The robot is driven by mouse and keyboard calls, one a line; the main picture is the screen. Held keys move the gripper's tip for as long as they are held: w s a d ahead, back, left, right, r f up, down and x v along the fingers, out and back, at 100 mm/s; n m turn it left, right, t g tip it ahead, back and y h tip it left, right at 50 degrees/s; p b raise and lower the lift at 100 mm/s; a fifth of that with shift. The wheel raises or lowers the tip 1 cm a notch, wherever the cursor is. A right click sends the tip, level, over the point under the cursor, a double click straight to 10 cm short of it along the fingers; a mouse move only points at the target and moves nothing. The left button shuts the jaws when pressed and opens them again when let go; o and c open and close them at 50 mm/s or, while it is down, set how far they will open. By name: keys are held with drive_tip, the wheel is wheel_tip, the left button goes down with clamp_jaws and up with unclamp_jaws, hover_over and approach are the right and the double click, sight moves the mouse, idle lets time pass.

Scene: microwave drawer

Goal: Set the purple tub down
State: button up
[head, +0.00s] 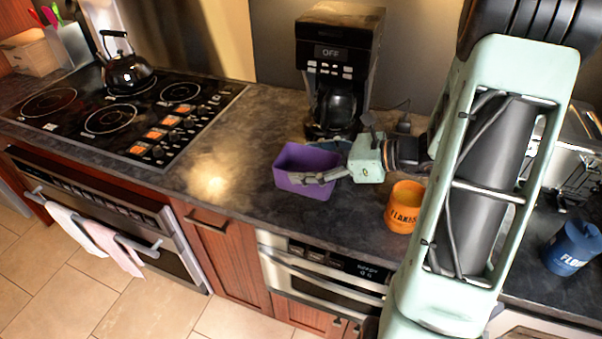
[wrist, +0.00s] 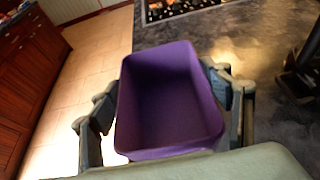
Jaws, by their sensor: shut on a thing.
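In the wrist view the tub (wrist: 170,100) sits between the two fingers, one on each side. I cannot tell whether its base touches the counter (head: 235,150).
An orange canister (head: 404,207) stands right of the tub, near my arm. A coffee maker (head: 338,70) stands behind. A bluish round thing (head: 331,146) is partly hidden behind the tub. The stove (head: 125,110) with a black kettle (head: 127,72) is at left. Counter between stove and tub is clear.

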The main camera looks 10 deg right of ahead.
sight(286, 166)
drive_tip(key=w+f, duration=0.1)
drive_tip(key=w+a+f, duration=0.1)
drive_tip(key=w+f, duration=0.1)
drive_tip(key=shift+f, duration=1.9)
drive_tip(key=shift+f, duration=0.25)
drive_tip(key=o, duration=1.2)
drive_tip(key=shift+c, duration=0.2)
drive_tip(key=shift+r, duration=0.1)
drive_tip(key=shift+r, duration=0.2)
drive_tip(key=v, duration=1.2)
drive_tip(key=shift+b, duration=0.4)
